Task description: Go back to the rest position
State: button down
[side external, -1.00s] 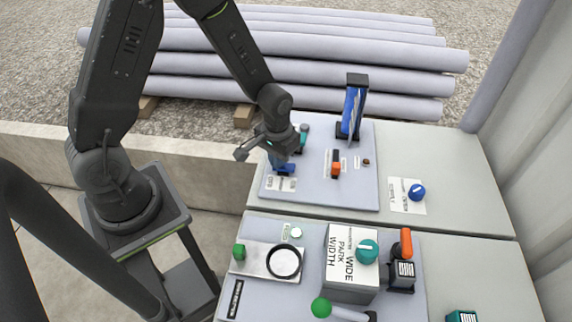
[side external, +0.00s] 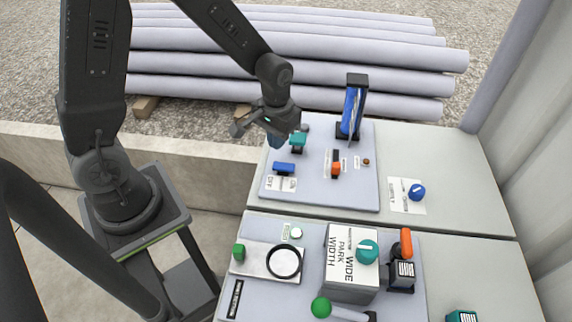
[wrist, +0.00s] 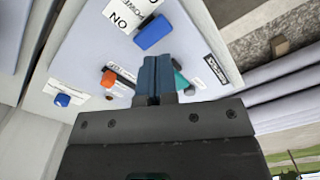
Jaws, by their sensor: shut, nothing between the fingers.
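My gripper (side external: 277,138) is above the left part of the far grey panel (side external: 322,202) in the side view. Its blue fingers are together with nothing between them, and they also show in the wrist view (wrist: 155,78). A blue switch (side external: 284,168) with an ON/OFF label (side external: 281,184) lies just in front of and below the gripper, apart from it. The same blue switch shows in the wrist view (wrist: 152,33). A teal part (side external: 298,141) stands close to the right of the fingers.
On the far panel stand an orange and black switch (side external: 336,164) and a tall blue lever (side external: 351,108). A blue knob (side external: 416,192) sits to the right. The near panel holds a white box with a teal knob (side external: 367,252). Grey pipes (side external: 300,72) lie behind a low wall.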

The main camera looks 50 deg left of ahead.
jog(key=shift+r, duration=0.15)
jog(key=s+d+r+m+t, duration=0.1)
jog(key=s+r+t, duration=0.1)
jog(key=s+r, duration=0.5)
jog(key=s+d+r+m+t, duration=0.1)
jog(key=s+r, duration=0.5)
jog(key=r, duration=0.6)
jog(key=m+t, duration=0.1)
jog(key=t, duration=0.1)
jog(key=shift+s+r+t, duration=0.25)
jog(key=shift+s+t, duration=0.05)
jog(key=shift+s, duration=0.05)
jog(key=w+f+m+g, duration=0.5)
jog(key=w+f+m, duration=0.4)
jog(key=w+f, duration=0.3)
jog(key=w, duration=0.3)
jog(key=shift+w+f+g, duration=0.15)
jog(key=shift+w+g, duration=0.15)
jog(key=shift+w, duration=0.1)
